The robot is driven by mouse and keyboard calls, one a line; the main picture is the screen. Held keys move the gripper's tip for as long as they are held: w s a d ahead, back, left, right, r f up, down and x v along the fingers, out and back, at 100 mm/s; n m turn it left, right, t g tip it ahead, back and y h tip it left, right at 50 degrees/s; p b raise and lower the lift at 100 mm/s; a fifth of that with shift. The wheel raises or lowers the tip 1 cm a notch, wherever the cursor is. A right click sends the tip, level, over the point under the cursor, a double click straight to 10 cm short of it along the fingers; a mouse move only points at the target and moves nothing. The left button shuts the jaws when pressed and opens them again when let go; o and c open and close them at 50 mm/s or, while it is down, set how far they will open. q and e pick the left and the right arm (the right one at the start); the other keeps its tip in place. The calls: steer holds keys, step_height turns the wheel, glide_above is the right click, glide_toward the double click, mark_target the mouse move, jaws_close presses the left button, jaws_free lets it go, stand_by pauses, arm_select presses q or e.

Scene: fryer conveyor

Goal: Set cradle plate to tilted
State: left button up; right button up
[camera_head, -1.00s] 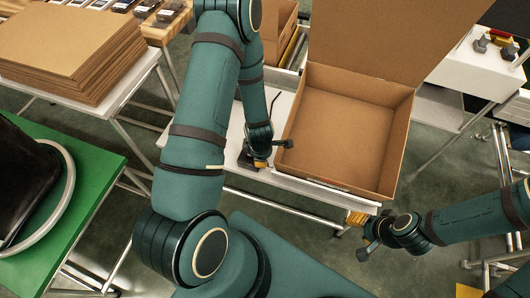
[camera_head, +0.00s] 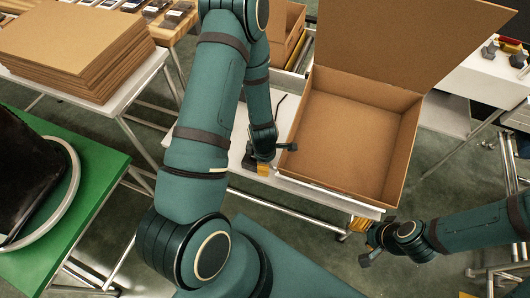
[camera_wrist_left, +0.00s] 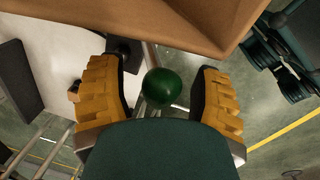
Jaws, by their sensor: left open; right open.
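A pale top (camera_head: 236,160) bears the open cardboard box (camera_head: 350,135); I cannot tell the cradle plate apart from this top, and no clear tilt shows. My left gripper (camera_head: 262,168) is at the top's near-left edge, beside the box. In the left wrist view, a dark green ball knob (camera_wrist_left: 162,87) lies between the open yellow fingers of the left gripper (camera_wrist_left: 160,95), with gaps on both sides. Any rod below the knob is mostly hidden. My right gripper (camera_head: 364,240) is open and empty, right of the top's near corner.
The box wall (camera_wrist_left: 200,25) is close to the left gripper in the wrist view. A cardboard stack (camera_head: 75,45) lies on a table at left, with a green table (camera_head: 95,190) nearer. A white unit (camera_head: 480,75) stands at right. Floor between is open.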

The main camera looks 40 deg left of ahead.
arm_select(q)
steer(key=r, duration=0.3)
steer(key=s+r, duration=0.1)
steer(key=r, duration=0.6)
steer(key=shift+s+d+r, duration=0.2)
steer(key=shift+r, duration=0.2)
steer(key=s+d+f+m+h, duration=0.2)
steer(key=d+f+m, duration=0.1)
steer(key=d+m, duration=0.5)
steer(key=s+d+f+m+h, duration=0.2)
steer(key=d+m, duration=0.6)
steer(key=m, duration=0.5)
steer(key=shift+s+d+f, duration=0.25)
steer(key=shift+d+f, duration=0.1)
steer(key=shift+f, duration=0.1)
